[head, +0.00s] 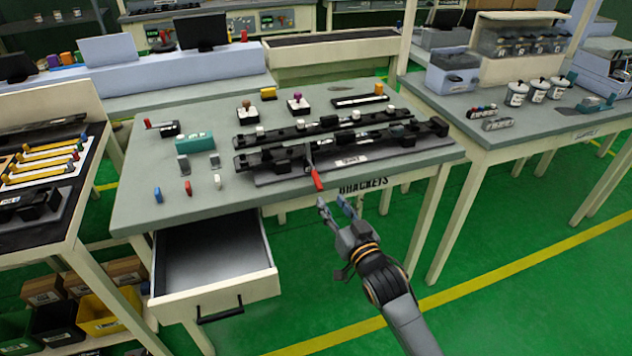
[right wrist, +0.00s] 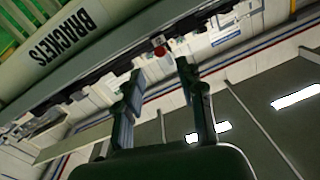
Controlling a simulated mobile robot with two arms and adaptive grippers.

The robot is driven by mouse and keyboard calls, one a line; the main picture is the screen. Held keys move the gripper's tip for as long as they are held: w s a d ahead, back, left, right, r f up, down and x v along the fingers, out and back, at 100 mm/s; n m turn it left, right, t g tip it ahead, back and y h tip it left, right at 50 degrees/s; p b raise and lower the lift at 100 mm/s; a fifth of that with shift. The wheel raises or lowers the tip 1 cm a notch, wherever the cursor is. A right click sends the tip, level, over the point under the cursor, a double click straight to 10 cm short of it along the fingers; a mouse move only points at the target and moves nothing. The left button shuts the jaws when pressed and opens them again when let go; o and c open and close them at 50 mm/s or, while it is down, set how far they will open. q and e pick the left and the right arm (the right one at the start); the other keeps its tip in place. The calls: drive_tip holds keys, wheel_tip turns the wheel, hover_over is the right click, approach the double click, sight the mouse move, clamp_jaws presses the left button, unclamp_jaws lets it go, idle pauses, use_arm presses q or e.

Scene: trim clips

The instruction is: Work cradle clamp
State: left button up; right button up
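A black cradle (head: 270,166) with long rails and several dark blocks lies on the grey workbench. At its front edge is a clamp lever with a red handle (head: 316,179), pointing down and toward me over the bench edge. My right gripper (head: 338,206) is open and empty, just below and to the right of the red handle, in front of the bench. In the right wrist view a red round end (right wrist: 159,51), apparently the handle's tip, shows beyond and between the spread fingers (right wrist: 160,68), apart from them. My left gripper is not in view.
An open, empty drawer (head: 215,255) juts from the bench front on the left. Small clips, a teal block (head: 194,142) and colored knobs stand on the bench. A second bench (head: 470,115) is at right. Green floor is free in front.

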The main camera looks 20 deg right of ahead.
sight(322, 190)
drive_tip(key=w, duration=0.6)
drive_tip(key=w+a, duration=0.1)
drive_tip(key=w, duration=0.2)
drive_tip(key=shift+w+a, duration=0.1)
clamp_jaws()
